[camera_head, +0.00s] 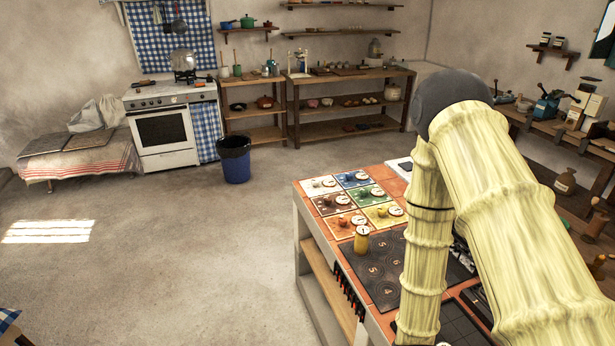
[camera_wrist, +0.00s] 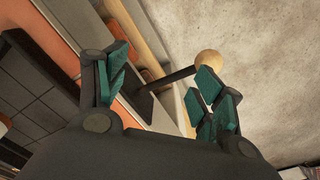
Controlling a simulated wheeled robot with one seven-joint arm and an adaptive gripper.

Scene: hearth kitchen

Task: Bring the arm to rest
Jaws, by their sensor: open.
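My gripper (camera_wrist: 160,85) shows in the wrist view with its two green-padded fingers spread apart. Between and beyond the fingers is a dark rod with a pale round knob (camera_wrist: 207,62), close to the right finger; I cannot tell whether they touch. The rod runs from a dark base (camera_wrist: 138,98) at the edge of the counter. In the head view my arm, in a pale yellow ribbed cover, rises at the right and hides part of the counter. My gripper is hidden in that view.
A counter with an orange tiled top (camera_head: 314,188) holds coloured squares, a yellow cylinder (camera_head: 361,240) and a dark numbered mat (camera_head: 373,272). A workbench (camera_head: 540,125) stands at the right. A blue bin (camera_head: 235,160) and white stove (camera_head: 165,130) are farther back.

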